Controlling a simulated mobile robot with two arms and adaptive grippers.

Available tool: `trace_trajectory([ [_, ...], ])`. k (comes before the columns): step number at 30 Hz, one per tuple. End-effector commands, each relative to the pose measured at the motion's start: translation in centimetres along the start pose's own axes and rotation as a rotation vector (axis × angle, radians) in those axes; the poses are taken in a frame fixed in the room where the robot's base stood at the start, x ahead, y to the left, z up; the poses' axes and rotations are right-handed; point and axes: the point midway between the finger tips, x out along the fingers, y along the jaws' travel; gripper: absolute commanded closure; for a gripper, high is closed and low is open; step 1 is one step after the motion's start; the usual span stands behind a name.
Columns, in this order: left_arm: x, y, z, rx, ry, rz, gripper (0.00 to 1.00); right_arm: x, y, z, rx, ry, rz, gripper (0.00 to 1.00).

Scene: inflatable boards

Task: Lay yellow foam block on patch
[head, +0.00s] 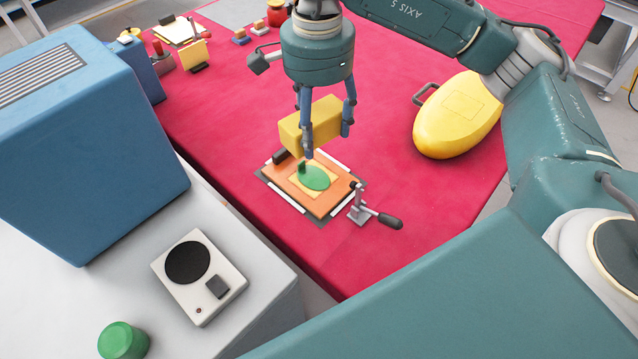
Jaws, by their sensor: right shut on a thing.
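The yellow foam block (293,136) is held between the fingers of my right gripper (327,140), which points down from above. The block appears raised above the table, over the back edge of an orange board. A green oval patch (317,178) with a small upright tab lies on a yellow square on the orange board (325,206), in front of and below the block. The block and the patch look apart. My left gripper is out of view.
A toggle clamp (362,208) with a black handle stands at the board's right corner. A yellow inflatable board (458,125) lies to the right on the red table (390,238). A blue box (90,150) and a white device (199,277) stand at left.

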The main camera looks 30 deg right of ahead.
Motion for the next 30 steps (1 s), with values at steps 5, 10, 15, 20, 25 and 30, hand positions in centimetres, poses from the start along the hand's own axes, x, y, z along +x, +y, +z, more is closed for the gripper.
trace_trajectory([
  [5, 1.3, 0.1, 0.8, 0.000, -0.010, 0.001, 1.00, -1.0, -1.6, -1.2, 0.371, -0.009, 0.001, 0.55],
  [10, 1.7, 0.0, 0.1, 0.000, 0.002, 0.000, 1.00, -1.8, -2.3, -1.8, 0.572, -0.016, 0.004, 0.55],
  [15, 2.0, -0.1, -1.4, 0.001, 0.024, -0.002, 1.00, -0.4, -2.4, -1.9, 0.627, -0.016, 0.011, 0.55],
  [20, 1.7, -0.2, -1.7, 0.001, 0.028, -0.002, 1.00, 3.2, -2.3, -1.9, 0.629, -0.013, 0.013, 0.55],
  [25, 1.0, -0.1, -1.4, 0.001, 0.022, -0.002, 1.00, 7.8, -2.2, -1.8, 0.628, -0.014, 0.013, 0.55],
  [30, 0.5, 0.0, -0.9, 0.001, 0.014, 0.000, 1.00, 11.7, -2.3, -1.7, 0.626, -0.014, 0.011, 0.55],
])
